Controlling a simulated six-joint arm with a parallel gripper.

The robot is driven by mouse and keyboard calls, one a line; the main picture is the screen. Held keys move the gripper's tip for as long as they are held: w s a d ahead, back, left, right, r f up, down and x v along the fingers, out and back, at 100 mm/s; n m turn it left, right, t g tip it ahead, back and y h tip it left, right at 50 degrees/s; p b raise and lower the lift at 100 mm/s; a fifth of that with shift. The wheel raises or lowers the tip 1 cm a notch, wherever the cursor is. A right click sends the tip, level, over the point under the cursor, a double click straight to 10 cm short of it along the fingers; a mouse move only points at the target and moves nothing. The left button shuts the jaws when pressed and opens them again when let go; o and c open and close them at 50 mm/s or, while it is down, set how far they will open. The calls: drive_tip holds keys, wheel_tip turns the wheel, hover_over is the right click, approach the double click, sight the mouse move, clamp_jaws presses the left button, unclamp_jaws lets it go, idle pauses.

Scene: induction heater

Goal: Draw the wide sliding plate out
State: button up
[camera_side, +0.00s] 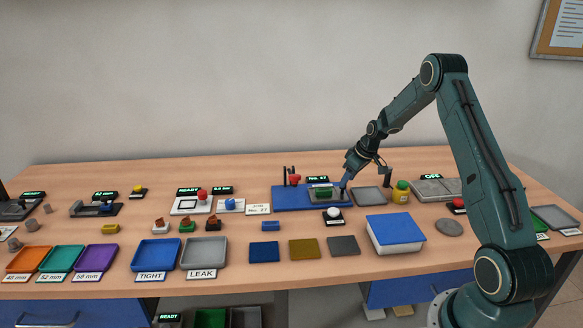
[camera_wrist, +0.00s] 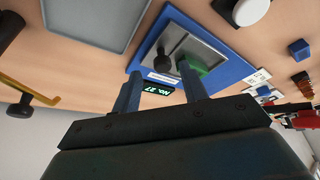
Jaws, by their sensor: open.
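A blue base (camera_side: 292,199) stands at the middle of the table. The wide grey plate (camera_wrist: 208,50) lies on it, with a green block (camera_wrist: 195,72) on the plate, also seen in the side view (camera_side: 322,191). A black round knob (camera_wrist: 164,62) is at the plate's near end in the wrist view. My gripper (camera_side: 345,186) is low at the right end of the base. In the wrist view its two blue fingers (camera_wrist: 158,73) are apart, with the knob showing between their tips. Whether they touch it I cannot tell.
A grey tray (camera_side: 370,196) lies right of the base, with a yellow jar (camera_side: 401,193) beyond it. A white button (camera_side: 333,216) is in front. A lit display (camera_wrist: 158,89) and a red-topped fixture (camera_side: 293,179) stand behind the plate.

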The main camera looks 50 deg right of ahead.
drive_tip(key=v, duration=1.1)
drive_tip(key=shift+s+r, duration=0.25)
drive_tip(key=shift+r, duration=0.05)
drive_tip(key=s+a+r, duration=0.3)
drive_tip(key=a+r, duration=0.4)
drive_tip(key=a, duration=0.4)
drive_tip(key=s+a+r, duration=0.2)
drive_tip(key=a+r, duration=0.5)
drive_tip(key=a, duration=0.4)
drive_tip(key=s+a, duration=0.6)
drive_tip(key=s, duration=0.3)
drive_tip(key=s+a+t, duration=0.1)
drive_tip(key=s+a, duration=0.6)
drive_tip(key=s, duration=0.3)
drive_tip(key=shift+r, duration=0.25)
